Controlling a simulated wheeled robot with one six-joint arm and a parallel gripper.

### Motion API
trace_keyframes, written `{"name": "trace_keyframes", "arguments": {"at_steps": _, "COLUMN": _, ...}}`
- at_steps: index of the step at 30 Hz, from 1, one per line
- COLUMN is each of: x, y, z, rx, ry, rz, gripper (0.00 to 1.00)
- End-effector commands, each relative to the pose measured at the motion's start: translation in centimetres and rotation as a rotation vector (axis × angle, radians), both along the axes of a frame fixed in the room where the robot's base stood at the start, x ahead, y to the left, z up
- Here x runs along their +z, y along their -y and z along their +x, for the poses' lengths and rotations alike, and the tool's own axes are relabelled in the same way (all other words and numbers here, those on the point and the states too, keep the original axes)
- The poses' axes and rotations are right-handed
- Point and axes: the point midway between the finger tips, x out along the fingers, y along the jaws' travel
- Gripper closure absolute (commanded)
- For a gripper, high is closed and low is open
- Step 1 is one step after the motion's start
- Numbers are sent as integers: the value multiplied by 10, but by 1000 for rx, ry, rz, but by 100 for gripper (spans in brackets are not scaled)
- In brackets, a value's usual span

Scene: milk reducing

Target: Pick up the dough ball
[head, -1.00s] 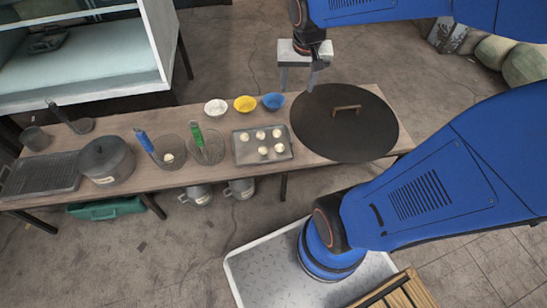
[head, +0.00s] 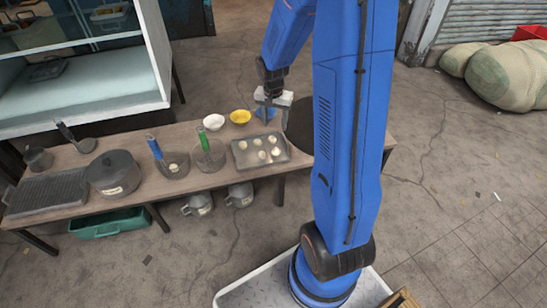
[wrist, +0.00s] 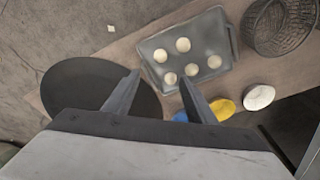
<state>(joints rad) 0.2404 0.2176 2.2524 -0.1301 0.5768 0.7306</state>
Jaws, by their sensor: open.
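Several pale dough balls lie apart on a grey metal tray (head: 239,150) on the wooden table; one dough ball (head: 274,140) is at the tray's far right. In the wrist view the tray (wrist: 212,72) is beyond my fingertips, with dough balls such as this one (wrist: 183,45) on it. Another pale ball (head: 173,167) shows in the mesh basket with the blue handle. My gripper (wrist: 160,84) is open and empty. In the head view it (head: 267,110) is above the back of the table, near the blue bowl (head: 262,114), partly hiding it.
A white bowl (head: 214,122) and a yellow bowl (head: 240,117) stand behind the tray. A dark round lid (wrist: 95,85) lies beside it. Two mesh baskets with blue (head: 155,148) and green (head: 203,138) handles and a pot (head: 113,173) stand left.

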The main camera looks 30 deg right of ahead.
Motion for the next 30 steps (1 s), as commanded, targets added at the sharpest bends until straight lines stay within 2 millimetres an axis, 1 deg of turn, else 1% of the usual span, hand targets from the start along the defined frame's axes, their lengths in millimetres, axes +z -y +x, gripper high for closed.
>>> {"name": "trace_keyframes", "arguments": {"at_steps": 5, "x": -18, "y": 3, "z": 2, "rx": -5, "ry": -4, "rz": 2, "gripper": 49}}
{"name": "trace_keyframes", "arguments": {"at_steps": 12, "x": -57, "y": 6, "z": 5, "rx": -4, "ry": -4, "rz": 1, "gripper": 49}}
{"name": "trace_keyframes", "arguments": {"at_steps": 21, "x": -102, "y": 10, "z": 8, "rx": -4, "ry": -3, "rz": 1, "gripper": 49}}
{"name": "trace_keyframes", "arguments": {"at_steps": 25, "x": -116, "y": 11, "z": 10, "rx": -4, "ry": -2, "rz": 1, "gripper": 49}}
{"name": "trace_keyframes", "arguments": {"at_steps": 30, "x": -123, "y": 12, "z": 10, "rx": -4, "ry": -1, "rz": 0, "gripper": 49}}
